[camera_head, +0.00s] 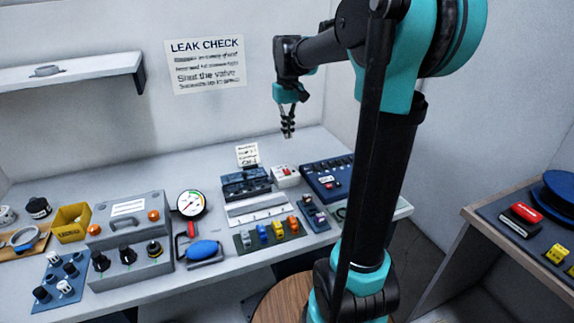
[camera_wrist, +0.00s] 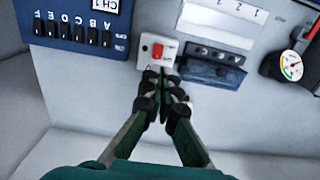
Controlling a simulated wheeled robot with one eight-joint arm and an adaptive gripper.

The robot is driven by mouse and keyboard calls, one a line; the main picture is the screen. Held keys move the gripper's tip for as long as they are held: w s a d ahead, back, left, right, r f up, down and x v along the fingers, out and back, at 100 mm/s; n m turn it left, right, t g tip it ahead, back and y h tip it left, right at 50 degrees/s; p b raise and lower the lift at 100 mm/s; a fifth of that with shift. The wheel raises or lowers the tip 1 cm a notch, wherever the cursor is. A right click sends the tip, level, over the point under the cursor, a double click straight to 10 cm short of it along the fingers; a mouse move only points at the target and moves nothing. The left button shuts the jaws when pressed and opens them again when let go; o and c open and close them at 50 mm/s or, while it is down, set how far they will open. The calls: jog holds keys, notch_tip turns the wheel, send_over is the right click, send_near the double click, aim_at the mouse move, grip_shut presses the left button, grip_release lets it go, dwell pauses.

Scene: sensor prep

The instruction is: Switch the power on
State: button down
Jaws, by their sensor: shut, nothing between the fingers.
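A small white box with a red rocker switch (camera_head: 286,172) stands toward the back of the bench, between a dark blue panel and a dark slotted block. It also shows in the wrist view as the red switch (camera_wrist: 158,51) on its white housing. Whether the rocker is on or off I cannot tell. My gripper (camera_head: 288,135) is shut and empty, pointing down above the back of the bench. In the wrist view my gripper's fingertips (camera_wrist: 165,73) appear just below the white housing and overlap its lower edge. I cannot tell whether they touch it.
The dark blue panel (camera_head: 327,178) with a row of black switches is right of the switch box. The dark block (camera_head: 246,183) is left of it, with a note card (camera_head: 247,154) behind. A gauge (camera_head: 191,204) and grey case (camera_head: 130,240) stand farther left.

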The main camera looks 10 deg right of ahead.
aim_at(287, 173)
jog(key=shift+f, duration=0.15)
notch_tip(287, 173, down, 14)
jog(key=shift+r, duration=0.15)
dwell(0.5)
jog(key=shift+s+f+t, duration=0.2)
jog(key=shift+f+t, duration=0.15)
jog(key=shift+t, duration=0.05)
jog(key=shift+w, duration=0.1)
jog(key=shift+w+r, duration=0.1)
jog(key=shift+w, duration=0.05)
jog(key=shift+w+a+r, duration=0.15)
jog(key=shift+w+r, duration=0.1)
jog(key=shift+w, duration=0.3)
